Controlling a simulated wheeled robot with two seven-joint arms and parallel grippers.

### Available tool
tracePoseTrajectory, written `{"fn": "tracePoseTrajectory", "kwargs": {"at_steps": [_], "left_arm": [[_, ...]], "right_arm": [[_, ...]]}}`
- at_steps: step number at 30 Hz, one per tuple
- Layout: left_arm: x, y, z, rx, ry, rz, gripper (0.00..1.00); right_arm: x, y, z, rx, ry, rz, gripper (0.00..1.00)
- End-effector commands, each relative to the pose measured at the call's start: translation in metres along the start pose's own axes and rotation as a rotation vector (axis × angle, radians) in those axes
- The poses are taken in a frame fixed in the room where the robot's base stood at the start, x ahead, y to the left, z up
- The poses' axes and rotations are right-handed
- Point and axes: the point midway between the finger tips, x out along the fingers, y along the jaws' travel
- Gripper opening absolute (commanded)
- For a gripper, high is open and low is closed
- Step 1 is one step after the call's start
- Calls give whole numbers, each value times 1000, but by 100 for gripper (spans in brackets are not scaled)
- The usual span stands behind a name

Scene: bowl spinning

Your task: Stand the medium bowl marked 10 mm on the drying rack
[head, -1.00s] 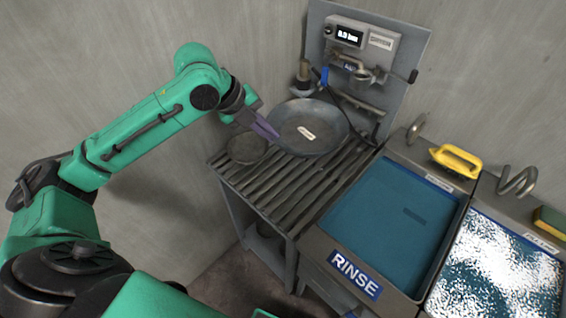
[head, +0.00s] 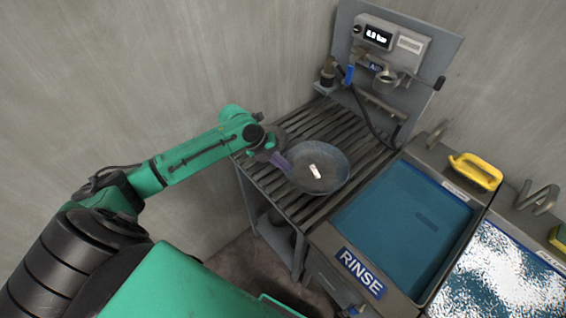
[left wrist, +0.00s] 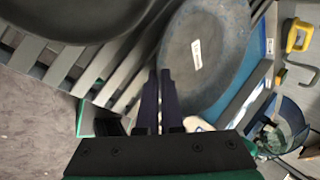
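A grey-blue bowl (head: 327,180) with a small white label shows over the slatted drying rack (head: 318,118). The label is too small to read. My left gripper (head: 284,163) is at the bowl's left rim. In the left wrist view its two purple fingers (left wrist: 158,78) are close together at the edge of the labelled bowl (left wrist: 215,62), shut on its rim. A second, dark bowl (left wrist: 80,22) shows at the top left of the left wrist view, over the slats. In the head view I cannot make it out. My right gripper is not in view.
The rinse basin (head: 408,230) is right of the rack, and a foamy basin (head: 495,270) lies beyond it. A panel with a display (head: 378,36) and a hose stands behind the rack. A yellow-handled tool (head: 475,172) lies behind the basins. The rack's back slats are clear.

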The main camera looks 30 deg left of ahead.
Motion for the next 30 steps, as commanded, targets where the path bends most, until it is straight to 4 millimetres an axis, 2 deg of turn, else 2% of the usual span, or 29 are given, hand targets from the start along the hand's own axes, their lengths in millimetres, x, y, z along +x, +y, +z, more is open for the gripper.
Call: {"fn": "tracePoseTrajectory", "kwargs": {"at_steps": [6, 9, 20, 25, 30], "left_arm": [[4, 2, 0, 2, -2, 0, 0], [4, 3, 0, 1, -1, 1, 33], [0, 3, 1, 0, -2, 1, 33], [-25, 4, 1, 3, -5, 3, 33], [-71, 6, 2, 0, -5, 5, 33]], "right_arm": [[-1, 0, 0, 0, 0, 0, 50], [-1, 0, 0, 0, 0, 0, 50], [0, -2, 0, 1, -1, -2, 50], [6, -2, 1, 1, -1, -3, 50], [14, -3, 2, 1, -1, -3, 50]]}}
